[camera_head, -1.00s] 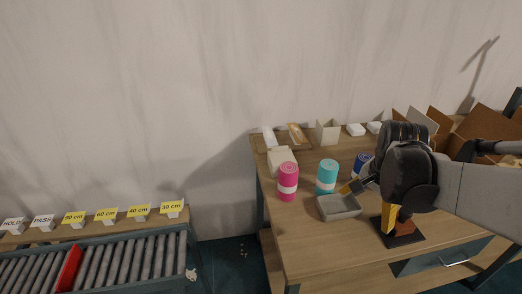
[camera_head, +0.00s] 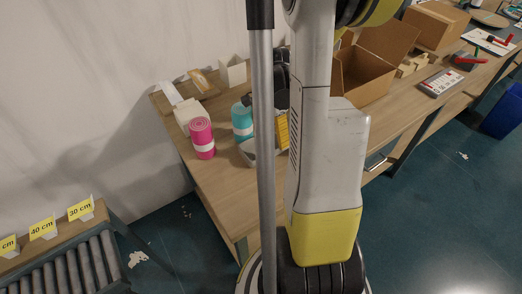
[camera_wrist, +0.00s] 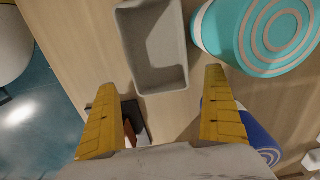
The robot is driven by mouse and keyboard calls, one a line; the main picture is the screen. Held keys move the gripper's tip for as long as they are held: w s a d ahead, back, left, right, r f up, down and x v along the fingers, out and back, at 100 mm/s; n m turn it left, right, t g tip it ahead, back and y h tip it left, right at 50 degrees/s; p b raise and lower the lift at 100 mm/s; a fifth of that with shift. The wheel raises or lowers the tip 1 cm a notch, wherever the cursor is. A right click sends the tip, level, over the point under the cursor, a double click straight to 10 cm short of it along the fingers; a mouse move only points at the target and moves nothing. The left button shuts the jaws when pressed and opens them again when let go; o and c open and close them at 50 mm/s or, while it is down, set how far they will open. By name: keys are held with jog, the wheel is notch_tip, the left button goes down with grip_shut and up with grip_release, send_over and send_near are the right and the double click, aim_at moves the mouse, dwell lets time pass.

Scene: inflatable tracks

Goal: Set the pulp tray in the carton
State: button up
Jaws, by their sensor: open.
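The grey pulp tray (camera_wrist: 153,48) is empty and lies on the wooden table, beside the teal roll (camera_wrist: 255,35). In the head view only a part of the tray (camera_head: 247,150) shows beside my arm. My gripper (camera_wrist: 160,85) is open. Its yellow fingertips are spread on either side of the tray's near end in the wrist view, with nothing between them held. In the head view one yellow finger (camera_head: 283,131) shows beside my arm. The open cardboard carton (camera_head: 372,88) stands farther right on the table, its flaps up, partly hidden by my arm.
A pink roll (camera_head: 201,138) stands left of the teal roll. A blue roll (camera_wrist: 262,135) lies close to the right finger in the wrist view. A closed cardboard box (camera_head: 435,25) and a calendar-like card (camera_head: 440,82) are farther right. A roller conveyor (camera_head: 75,262) is at lower left.

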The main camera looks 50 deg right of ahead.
aim_at(271, 145)
notch_tip(271, 145, down, 4)
jog(key=shift+d+f+b, duration=0.1)
jog(key=shift+f+b, duration=0.15)
jog(key=shift+b, duration=0.75)
jog(key=shift+r, duration=0.1)
jog(key=c, duration=1.1)
jog(key=shift+c, duration=0.2)
